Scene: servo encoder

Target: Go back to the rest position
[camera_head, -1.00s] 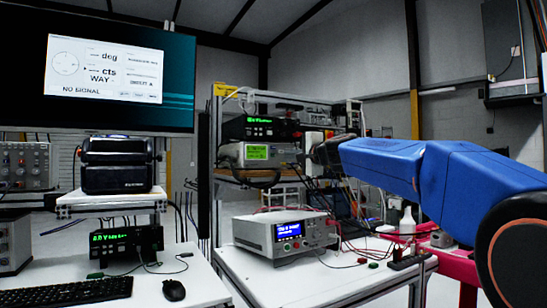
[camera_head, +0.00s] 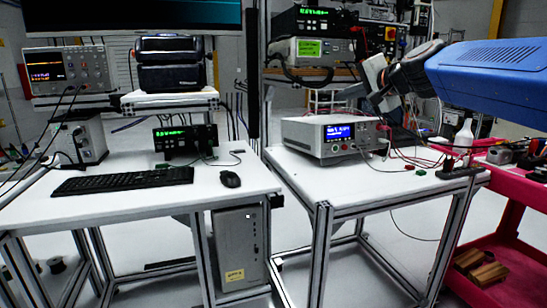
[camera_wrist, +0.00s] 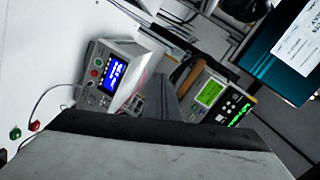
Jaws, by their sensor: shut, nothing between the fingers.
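My gripper (camera_head: 372,90) shows in the head view at the end of my blue arm, right of centre. It is shut and empty, held in the air above and right of the grey bench power supply (camera_head: 330,137) with a lit blue screen. It looks apart from the bench, though its depth is hard to judge. In the wrist view a large grey part of my gripper (camera_wrist: 150,158) fills the bottom and hides what lies behind it. The power supply (camera_wrist: 112,75) also shows there, tilted, with cables plugged into its front.
A shelf instrument with a green screen (camera_head: 309,49) stands behind, left of my gripper. The left desk holds a keyboard (camera_head: 125,180), a mouse (camera_head: 230,179) and more instruments. A red cart (camera_head: 515,240) stands at the right. Loose cables cross the right bench (camera_head: 330,185); floor shows between the desks.

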